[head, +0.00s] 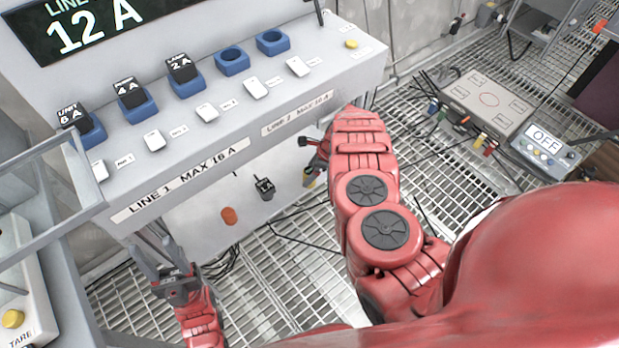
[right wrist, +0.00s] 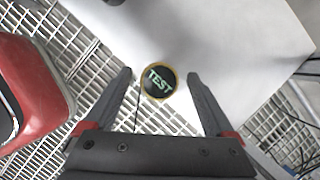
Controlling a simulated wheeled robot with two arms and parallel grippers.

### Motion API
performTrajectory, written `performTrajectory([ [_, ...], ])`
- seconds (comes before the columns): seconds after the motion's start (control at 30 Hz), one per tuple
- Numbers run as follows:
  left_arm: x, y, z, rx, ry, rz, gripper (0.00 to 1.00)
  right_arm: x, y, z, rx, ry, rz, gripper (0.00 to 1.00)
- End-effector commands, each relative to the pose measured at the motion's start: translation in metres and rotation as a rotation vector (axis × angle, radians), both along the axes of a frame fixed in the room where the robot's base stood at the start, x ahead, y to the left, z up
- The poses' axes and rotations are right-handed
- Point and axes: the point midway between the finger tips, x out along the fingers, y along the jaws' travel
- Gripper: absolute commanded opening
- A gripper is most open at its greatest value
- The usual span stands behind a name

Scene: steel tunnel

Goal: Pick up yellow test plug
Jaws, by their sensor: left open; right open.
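The test plug shows in the right wrist view as a round black end (right wrist: 160,83) with a yellow rim and the word TEST. It lies between the two fingertips of my open right gripper (right wrist: 158,76), with a gap on each side. A thin dark cord runs down from it. In the head view my right gripper (head: 316,155) is by the front face of the panel, partly hidden by my red arm. My left gripper (head: 168,272) is open and empty below the panel's left end.
The sloped panel (head: 215,130) carries blue sockets (head: 232,60), some with black blocks, and white switches. A black plug (head: 264,187) and an orange disc (head: 229,215) are on its lower front. A grey box (head: 488,103) and an OFF unit (head: 545,150) stand at right.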

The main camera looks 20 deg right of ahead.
Motion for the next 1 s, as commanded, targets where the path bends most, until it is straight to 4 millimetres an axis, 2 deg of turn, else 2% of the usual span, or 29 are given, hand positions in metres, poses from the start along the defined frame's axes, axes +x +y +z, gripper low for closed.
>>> performTrajectory([
  [0.1, -0.0001, 0.0, -0.0021, 0.0, 0.0, 0.0, 0.5, 0.0003, 0.0022, -0.0087, 0.0, 0.002, -0.001, 0.89],
  [0.37, 0.0, 0.0, -0.0019, 0.0, 0.0, 0.0, 0.5, 0.0009, 0.0034, -0.0088, 0.002, 0.002, -0.001, 0.89],
  [0.87, 0.0, 0.0, -0.0019, 0.0, 0.0, 0.0, 0.5, 0.0011, 0.0035, -0.0086, 0.002, 0.001, -0.001, 0.01],
  [1.0, 0.0, 0.0, -0.0018, 0.0, 0.0, 0.0, 0.5, 0.0011, 0.0035, -0.0085, 0.002, 0.001, 0.0, 0.0],
])
